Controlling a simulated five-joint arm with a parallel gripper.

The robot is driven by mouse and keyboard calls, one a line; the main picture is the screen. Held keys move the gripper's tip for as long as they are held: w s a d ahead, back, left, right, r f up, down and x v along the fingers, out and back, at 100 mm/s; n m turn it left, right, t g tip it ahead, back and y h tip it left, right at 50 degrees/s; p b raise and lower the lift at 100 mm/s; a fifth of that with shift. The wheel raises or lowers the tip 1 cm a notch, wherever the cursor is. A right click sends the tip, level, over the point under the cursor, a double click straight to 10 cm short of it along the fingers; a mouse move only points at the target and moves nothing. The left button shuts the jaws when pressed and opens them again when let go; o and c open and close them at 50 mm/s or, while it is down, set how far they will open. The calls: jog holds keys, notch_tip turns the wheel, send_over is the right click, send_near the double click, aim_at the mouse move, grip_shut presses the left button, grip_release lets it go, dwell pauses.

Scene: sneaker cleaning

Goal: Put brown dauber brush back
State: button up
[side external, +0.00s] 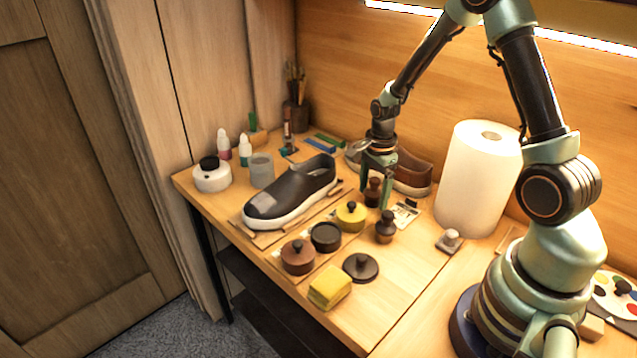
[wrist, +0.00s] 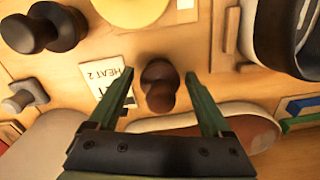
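The brown dauber brush (side external: 373,190) stands upright on the table, in front of the brown shoe. My gripper (side external: 375,203) points down over it with a finger on either side. In the wrist view the brown dauber brush (wrist: 160,87) shows between the fingertips of my gripper (wrist: 160,75), with a gap on both sides. The gripper is open and holds nothing. A second, darker dauber brush (side external: 386,228) stands nearer the table's front; it also shows at the top left of the wrist view (wrist: 44,28).
A dark sneaker (side external: 292,190) lies to the left. A brown shoe (side external: 413,172) and paper roll (side external: 480,180) stand behind. A printed card (wrist: 104,82) lies beside the brush. Round tins (side external: 351,216) and a yellow sponge (side external: 330,287) are in front.

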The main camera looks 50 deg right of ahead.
aim_at(376, 181)
jog(key=shift+r, duration=0.1)
notch_tip(376, 181, up, 12)
jog(key=shift+s+f, duration=0.1)
jog(key=shift+s, duration=0.05)
jog(key=s+a+r+n+t, duration=0.2)
jog(key=s+a+r+n, duration=0.2)
jog(key=n, duration=0.6)
jog(key=s+a+r+n+t, duration=0.3)
jog(key=s+a+r+n, duration=0.1)
jog(key=a+r+n, duration=0.4)
jog(key=a+n, duration=0.1)
jog(key=n, duration=0.1)
jog(key=shift+s+n, duration=0.35)
jog(key=shift+n, duration=0.05)
